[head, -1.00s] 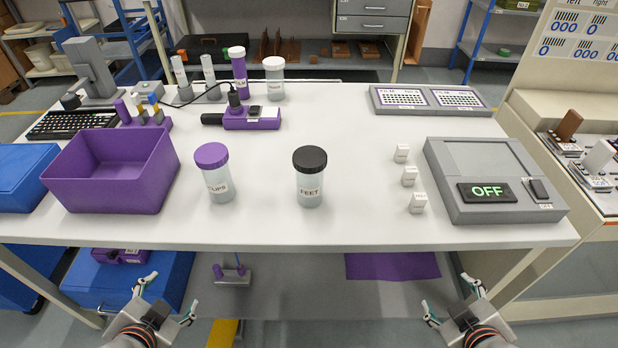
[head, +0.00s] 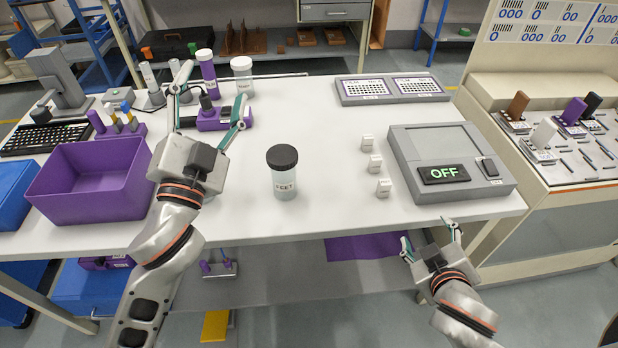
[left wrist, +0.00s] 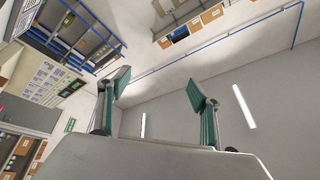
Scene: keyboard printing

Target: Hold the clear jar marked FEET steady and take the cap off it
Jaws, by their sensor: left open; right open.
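The clear jar marked FEET (head: 284,184) stands upright on the white table, left of the small white blocks. Its black cap (head: 282,157) is on it. My left gripper (head: 211,92) is raised over the table to the left of the jar, open and empty, fingers pointing up and away. Its two fingers also show apart in the left wrist view (left wrist: 160,95), with only wall and shelving beyond. My right gripper (head: 432,237) is open and empty at the table's front edge, below the grey OFF box. Neither gripper touches the jar. The jar marked CLIPS is mostly hidden behind my left gripper.
A purple bin (head: 92,184) stands at the left. A purple device (head: 212,122) lies behind my left gripper. Several small white blocks (head: 375,163) and a grey box reading OFF (head: 452,160) are to the right. The table around the FEET jar is clear.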

